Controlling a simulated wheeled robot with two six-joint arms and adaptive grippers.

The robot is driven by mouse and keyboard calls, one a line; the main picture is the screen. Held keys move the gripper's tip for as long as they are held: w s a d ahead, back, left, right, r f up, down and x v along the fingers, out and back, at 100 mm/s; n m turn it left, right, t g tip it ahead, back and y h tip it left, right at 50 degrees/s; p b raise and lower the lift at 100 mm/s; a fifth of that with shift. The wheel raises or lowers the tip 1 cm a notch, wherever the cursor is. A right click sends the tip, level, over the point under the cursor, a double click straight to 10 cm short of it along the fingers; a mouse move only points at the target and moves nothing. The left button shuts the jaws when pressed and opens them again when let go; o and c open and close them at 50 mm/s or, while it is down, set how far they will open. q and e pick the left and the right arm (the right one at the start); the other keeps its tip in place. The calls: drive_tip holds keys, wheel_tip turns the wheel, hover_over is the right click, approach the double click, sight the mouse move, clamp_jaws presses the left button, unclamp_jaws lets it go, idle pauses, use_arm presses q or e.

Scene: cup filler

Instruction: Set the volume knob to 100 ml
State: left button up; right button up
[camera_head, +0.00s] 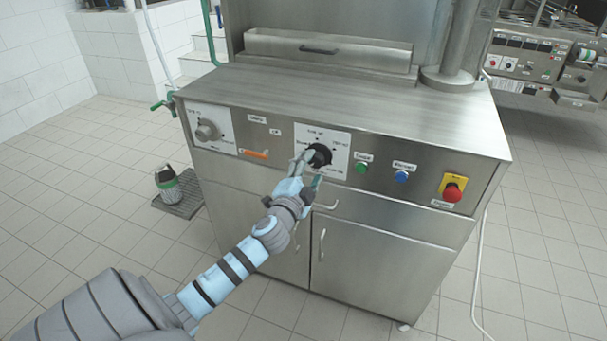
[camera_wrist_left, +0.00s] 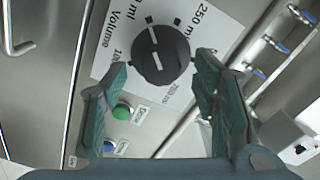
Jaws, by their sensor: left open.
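The black round volume knob (camera_head: 319,155) sits on a white label plate (camera_head: 335,138) on the steel front panel. In the left wrist view the knob (camera_wrist_left: 161,54) shows white marks on its face. Around it the plate reads "Volume", "250 ml" and a partly hidden "100". I cannot tell for sure which value it points to. My left gripper (camera_head: 305,168) is in front of the plate at the knob. In the left wrist view my left gripper (camera_wrist_left: 163,66) is open, its fingers on either side of the knob. Contact cannot be told. My right gripper is not in view.
Beside the knob are a green button (camera_head: 362,168), a blue button (camera_head: 401,176) and a red emergency stop (camera_head: 453,192). A grey knob (camera_head: 207,131) and an orange switch (camera_head: 255,153) are to the left. Cabinet doors with handles (camera_head: 322,244) are below.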

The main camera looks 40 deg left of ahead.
use_arm(q)
drive_tip(key=v, duration=0.9)
drive_tip(key=s+a+f+n+g+h+p, duration=0.1)
drive_tip(key=s+a+f+g, duration=0.15)
drive_tip(key=f, duration=0.65)
drive_tip(key=s+a+f+g+p, duration=0.1)
drive_tip(key=f+g, duration=0.2)
drive_tip(key=f, duration=0.7)
drive_tip(key=s+d+f+n+g+h+p, duration=0.1)
drive_tip(key=s+d+f+n+g+p, duration=0.2)
drive_tip(key=s+f, duration=1)
drive_tip(key=s+d+f+n+g+h+p, duration=0.1)
drive_tip(key=s+d+f+g+p, duration=0.1)
drive_tip(key=s+d, duration=0.2)
drive_tip(key=s+d+f+n+g+h+p, duration=0.1)
drive_tip(key=s+d+f+n+g+p, duration=0.1)
drive_tip(key=s, duration=0.9)
drive_tip(key=s+d+f+n+g+h+p, duration=0.1)
drive_tip(key=s+d+f+g+p, duration=0.1)
drive_tip(key=s+d, duration=0.4)
drive_tip(key=shift+s+f+n+g, duration=0.3)
drive_tip(key=shift+s+f+g, duration=0.35)
drive_tip(key=shift+s+f, duration=0.15)
